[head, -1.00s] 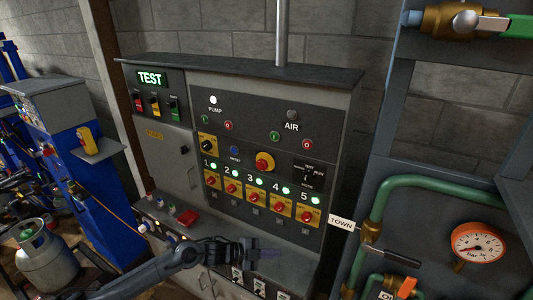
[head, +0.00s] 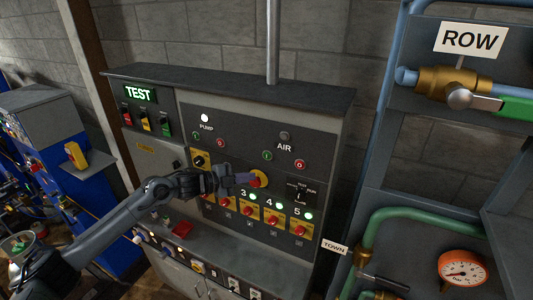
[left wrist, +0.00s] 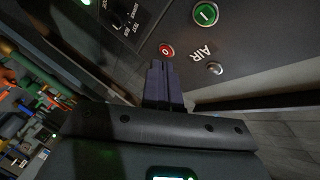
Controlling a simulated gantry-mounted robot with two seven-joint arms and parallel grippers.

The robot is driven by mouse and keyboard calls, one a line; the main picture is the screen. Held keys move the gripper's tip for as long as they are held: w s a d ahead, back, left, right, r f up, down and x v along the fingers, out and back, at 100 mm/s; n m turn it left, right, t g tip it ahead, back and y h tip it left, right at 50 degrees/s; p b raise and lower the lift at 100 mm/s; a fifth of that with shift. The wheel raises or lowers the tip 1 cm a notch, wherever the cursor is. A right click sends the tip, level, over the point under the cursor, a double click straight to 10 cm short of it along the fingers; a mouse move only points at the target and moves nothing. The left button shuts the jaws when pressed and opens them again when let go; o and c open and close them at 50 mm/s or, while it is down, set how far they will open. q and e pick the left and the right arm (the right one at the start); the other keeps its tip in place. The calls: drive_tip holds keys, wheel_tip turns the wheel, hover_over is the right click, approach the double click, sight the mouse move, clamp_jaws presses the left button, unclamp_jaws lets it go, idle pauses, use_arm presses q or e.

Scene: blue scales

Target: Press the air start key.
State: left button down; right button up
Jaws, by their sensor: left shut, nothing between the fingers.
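The air start key is the green button marked I (head: 267,156), below and left of the AIR label on the dark panel. It also shows in the left wrist view (left wrist: 205,14), near the top edge. The red button marked O (head: 300,164) is to its right; in the left wrist view the red button (left wrist: 166,50) appears just beyond my fingertips. My left gripper (head: 247,179) is shut and empty, in front of the panel, below and left of the green key in the head view. Its closed fingers (left wrist: 162,72) look apart from the key. My right gripper is not visible.
A red-and-yellow rotary knob (head: 259,179) is partly behind my fingertips. Numbered switches with red knobs (head: 270,217) line the panel below. A grey lamp (head: 285,136) sits above AIR. A pipe frame with a gauge (head: 462,268) stands at the right.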

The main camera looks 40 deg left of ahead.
use_arm(q)
drive_tip(key=shift+w+r, duration=0.15)
idle(0.3)
drive_tip(key=b, duration=0.2)
approach(267, 156)
drive_tip(key=shift+w+d+f, duration=0.9)
drive_tip(key=shift+w+d, duration=1.15)
drive_tip(key=shift+d, duration=0.25)
drive_tip(key=shift+w, duration=0.1)
drive_tip(key=shift+w, duration=0.35)
